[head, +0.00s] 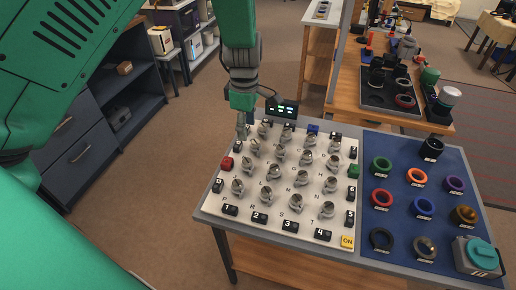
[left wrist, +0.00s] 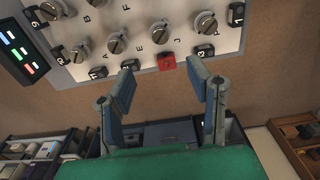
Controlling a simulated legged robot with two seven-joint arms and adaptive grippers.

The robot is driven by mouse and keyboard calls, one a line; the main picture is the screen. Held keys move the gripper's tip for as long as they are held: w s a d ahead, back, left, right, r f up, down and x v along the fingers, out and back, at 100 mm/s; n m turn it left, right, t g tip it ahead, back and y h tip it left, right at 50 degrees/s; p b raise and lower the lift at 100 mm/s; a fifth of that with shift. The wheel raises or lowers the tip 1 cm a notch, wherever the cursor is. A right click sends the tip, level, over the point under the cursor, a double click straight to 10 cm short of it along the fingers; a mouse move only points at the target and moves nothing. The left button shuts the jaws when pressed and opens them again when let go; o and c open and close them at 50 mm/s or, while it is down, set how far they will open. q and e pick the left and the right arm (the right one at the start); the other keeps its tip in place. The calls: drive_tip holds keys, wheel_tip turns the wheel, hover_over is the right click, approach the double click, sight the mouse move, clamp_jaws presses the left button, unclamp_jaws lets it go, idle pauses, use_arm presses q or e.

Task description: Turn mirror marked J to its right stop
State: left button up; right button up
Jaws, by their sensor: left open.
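The mirror marked J (head: 247,162) is a small silver knob in the left column of the white panel (head: 212,204). In the left wrist view, mirror J (left wrist: 160,32) stands just beyond the red button (left wrist: 166,62), with its letter to its right. My left gripper (head: 242,128) is at the panel's far left edge, beyond mirror J and apart from it. In the left wrist view, the gripper (left wrist: 162,80) is open with nothing between its fingers. My right gripper is not in view.
Other mirror knobs stand close around J, and numbered black blocks line the panel's edges. A lit display (head: 284,109) stands at the far edge. A blue mat (head: 400,232) with coloured rings lies to the right. Floor is open left of the table.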

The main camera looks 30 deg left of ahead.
sight(247, 160)
use_arm(q)
drive_tip(key=f, duration=1.4)
drive_tip(key=shift+a, duration=0.25)
drive_tip(key=shift+r, duration=0.1)
clamp_jaws()
